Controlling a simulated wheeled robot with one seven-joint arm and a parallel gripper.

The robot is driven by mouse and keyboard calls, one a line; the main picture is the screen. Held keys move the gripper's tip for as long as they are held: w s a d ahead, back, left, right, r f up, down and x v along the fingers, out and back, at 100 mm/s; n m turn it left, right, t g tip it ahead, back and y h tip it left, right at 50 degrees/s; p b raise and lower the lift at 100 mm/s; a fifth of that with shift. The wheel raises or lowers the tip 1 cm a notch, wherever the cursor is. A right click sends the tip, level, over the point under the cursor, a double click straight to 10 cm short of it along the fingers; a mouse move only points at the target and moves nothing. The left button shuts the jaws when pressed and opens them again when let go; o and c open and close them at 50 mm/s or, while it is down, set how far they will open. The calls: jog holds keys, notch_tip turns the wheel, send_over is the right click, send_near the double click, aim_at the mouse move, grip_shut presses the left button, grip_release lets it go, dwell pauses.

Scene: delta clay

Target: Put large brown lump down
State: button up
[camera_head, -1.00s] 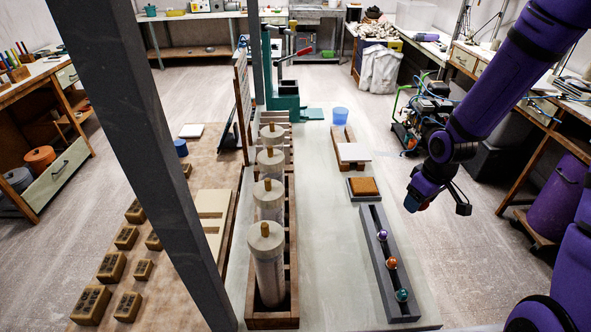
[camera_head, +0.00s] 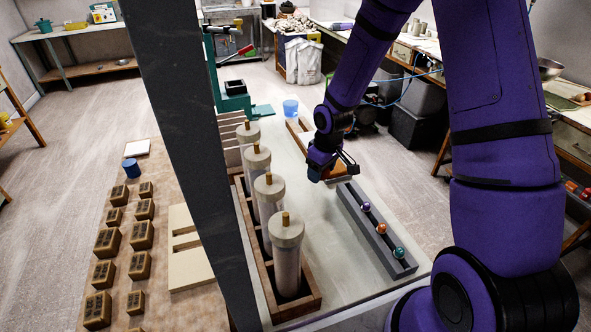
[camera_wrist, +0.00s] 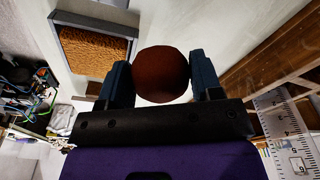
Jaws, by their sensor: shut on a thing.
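The large brown lump (camera_wrist: 161,74) is a round, dark reddish-brown ball in the wrist view. My gripper (camera_wrist: 160,82) is shut on it, with one blue finger on each side. In the wrist view, a grey-framed tray with an orange-brown textured pad (camera_wrist: 97,48) lies to the left of the lump. The lump appears apart from the tray.
Tall capped cylinders (camera_head: 287,262) stand in a wooden rack (camera_head: 313,300) to the left. A ruler (camera_wrist: 283,120) shows in the wrist view. The table between rack and rail is clear.

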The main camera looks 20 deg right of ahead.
send_over(298, 177)
jog(key=shift+d+f, duration=0.1)
jog(key=shift+f, duration=2.05)
jog(key=shift+f, duration=0.15)
jog(key=o, duration=1)
